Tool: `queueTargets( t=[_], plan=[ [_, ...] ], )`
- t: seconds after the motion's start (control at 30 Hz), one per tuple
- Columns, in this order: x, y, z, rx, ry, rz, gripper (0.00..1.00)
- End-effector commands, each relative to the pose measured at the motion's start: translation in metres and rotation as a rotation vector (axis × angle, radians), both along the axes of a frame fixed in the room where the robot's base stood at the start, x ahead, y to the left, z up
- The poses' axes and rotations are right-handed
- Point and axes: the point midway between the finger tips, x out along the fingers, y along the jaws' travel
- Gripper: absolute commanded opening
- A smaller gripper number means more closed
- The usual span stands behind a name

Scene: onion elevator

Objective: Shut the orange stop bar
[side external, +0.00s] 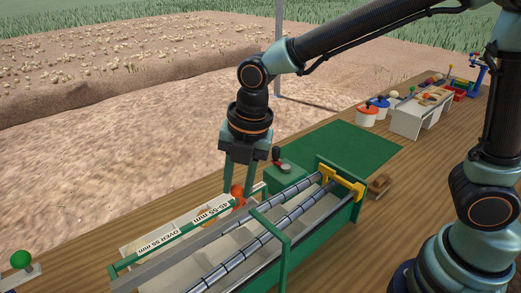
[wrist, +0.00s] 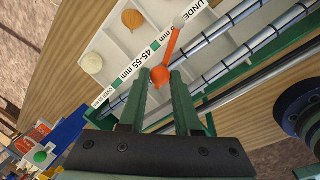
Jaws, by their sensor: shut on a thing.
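The orange stop bar (wrist: 170,48) shows in the wrist view as a thin arm from a pale pivot to a round orange knob (wrist: 160,76). My gripper (wrist: 160,80) has its two green fingers on either side of the knob, shut on it. In the side view my gripper (side external: 238,188) points down at the far side of the green sorter, with the orange of the bar (side external: 238,196) between and beside the fingers. The bar's far end is partly hidden there. In the wrist view the bar slants across the label strip, near the "UNDER" wording.
The green sorter frame (side external: 282,252) with metal rollers (side external: 250,247) stands close by. A white tray (wrist: 112,52) holds onions. The green mat (side external: 343,150) is clear.

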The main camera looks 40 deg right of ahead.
Motion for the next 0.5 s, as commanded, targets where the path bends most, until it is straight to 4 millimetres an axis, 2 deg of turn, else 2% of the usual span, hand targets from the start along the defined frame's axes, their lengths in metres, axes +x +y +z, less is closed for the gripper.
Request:
queueTargets(
  t=[0.5],
  plan=[
    [-0.0054,-0.0082,-0.0004,-0.026,-0.003,0.122,0.0]
  ],
)
